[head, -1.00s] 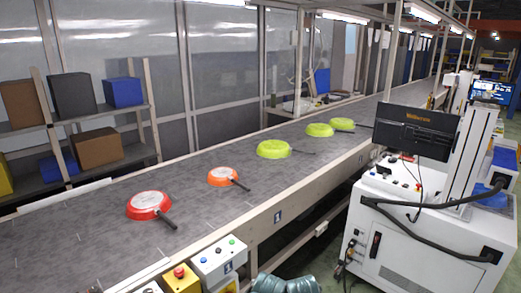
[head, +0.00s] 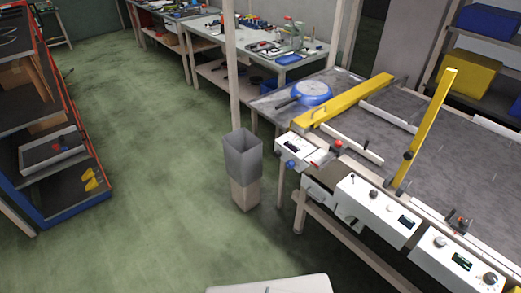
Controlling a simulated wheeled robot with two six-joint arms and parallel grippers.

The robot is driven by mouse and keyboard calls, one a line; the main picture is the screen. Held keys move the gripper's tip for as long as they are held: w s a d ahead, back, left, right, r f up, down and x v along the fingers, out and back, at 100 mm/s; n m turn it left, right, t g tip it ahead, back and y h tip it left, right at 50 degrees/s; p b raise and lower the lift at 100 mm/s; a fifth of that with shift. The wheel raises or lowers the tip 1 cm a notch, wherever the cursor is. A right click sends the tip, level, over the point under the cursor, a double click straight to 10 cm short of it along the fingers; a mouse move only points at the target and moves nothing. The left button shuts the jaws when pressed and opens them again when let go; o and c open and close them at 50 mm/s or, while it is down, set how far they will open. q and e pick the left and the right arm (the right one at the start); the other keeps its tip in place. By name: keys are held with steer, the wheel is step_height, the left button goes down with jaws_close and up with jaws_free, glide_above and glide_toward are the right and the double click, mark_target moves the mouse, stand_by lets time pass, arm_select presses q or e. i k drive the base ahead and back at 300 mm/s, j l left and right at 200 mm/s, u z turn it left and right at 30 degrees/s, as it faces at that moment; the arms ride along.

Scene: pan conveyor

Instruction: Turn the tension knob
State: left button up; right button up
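Several control boxes with knobs line the conveyor's near side, and I cannot tell which knob is the tension knob. One white box (head: 375,208) has a dark knob (head: 374,193) and a small display. Another white box (head: 458,262) at the lower right has a black knob (head: 490,279), a pale knob (head: 440,241) and a display. A smaller box (head: 300,150) at the conveyor's end has a blue knob (head: 290,163) on its front. Labels are too small to read. Neither of my grippers is in view.
The conveyor (head: 450,150) carries yellow bars (head: 345,101) and a blue pan (head: 313,92) at its end. A tool bench (head: 275,65) is behind, shelving (head: 50,150) at left. Floor between is clear.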

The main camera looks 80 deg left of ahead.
mark_target(277, 154)
steer(key=u, duration=2.55)
